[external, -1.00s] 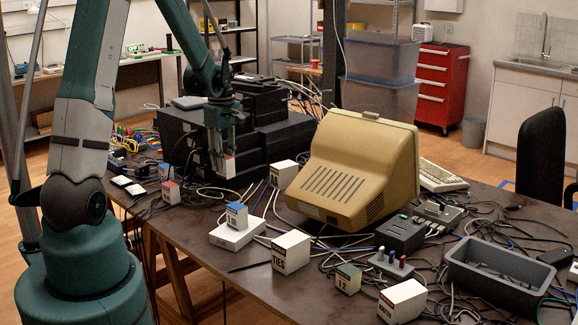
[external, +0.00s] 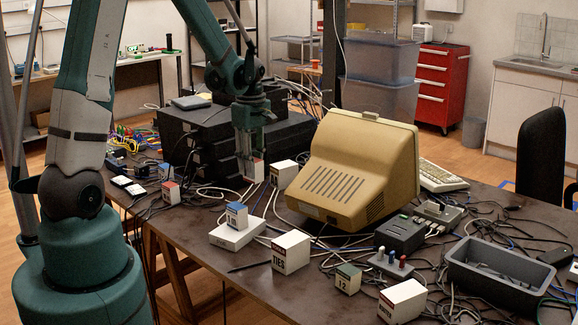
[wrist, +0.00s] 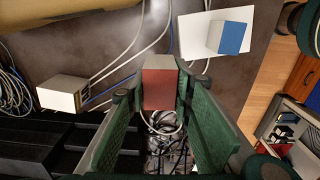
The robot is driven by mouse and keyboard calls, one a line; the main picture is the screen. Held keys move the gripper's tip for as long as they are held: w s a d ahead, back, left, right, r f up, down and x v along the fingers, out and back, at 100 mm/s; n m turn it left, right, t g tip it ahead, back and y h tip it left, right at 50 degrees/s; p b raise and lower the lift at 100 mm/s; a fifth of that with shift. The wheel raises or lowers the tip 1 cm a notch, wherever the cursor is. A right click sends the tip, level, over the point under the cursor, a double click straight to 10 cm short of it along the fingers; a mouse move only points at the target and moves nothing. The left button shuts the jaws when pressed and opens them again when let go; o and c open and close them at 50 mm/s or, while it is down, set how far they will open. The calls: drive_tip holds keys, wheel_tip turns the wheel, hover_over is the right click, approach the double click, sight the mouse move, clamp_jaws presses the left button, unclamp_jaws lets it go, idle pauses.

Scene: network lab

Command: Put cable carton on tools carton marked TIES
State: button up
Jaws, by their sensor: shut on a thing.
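My gripper (external: 252,160) is shut on a small white carton with a red face (external: 254,171). In the wrist view the red-topped carton (wrist: 159,88) sits between my green fingers; I cannot read a label on it. In the external view it appears above the table, in front of the black equipment stack. The larger white carton marked TIES (external: 291,252) stands upright near the table's front edge, to the right of and nearer the camera than my gripper. Its top is bare.
A white carton (external: 284,174) stands just right of my gripper, beside the beige monitor (external: 352,170). A blue-topped carton (external: 236,215) stands on a white slab (external: 222,237) left of the TIES carton. Cables cover much of the table. Black boxes (external: 190,150) stand behind my gripper.

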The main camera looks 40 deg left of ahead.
drive_tip(key=s+d+r+p, duration=0.1)
drive_tip(key=s+d+r, duration=0.1)
drive_tip(key=d, duration=0.6)
drive_tip(key=s+d+r+p, duration=0.1)
drive_tip(key=s+d, duration=0.1)
drive_tip(key=d, duration=0.5)
wheel_tip(320, 180, up, 3)
drive_tip(key=p, duration=0.3)
hover_over(290, 238)
drive_tip(key=shift+d+f, duration=0.1)
drive_tip(key=shift+f+b, duration=0.6)
drive_tip(key=shift+f, duration=2.3)
drive_tip(key=shift+f, duration=0.1)
drive_tip(key=shift+f+b, duration=0.3)
drive_tip(key=shift+f, duration=1.7)
drive_tip(key=shift+f, duration=0.2)
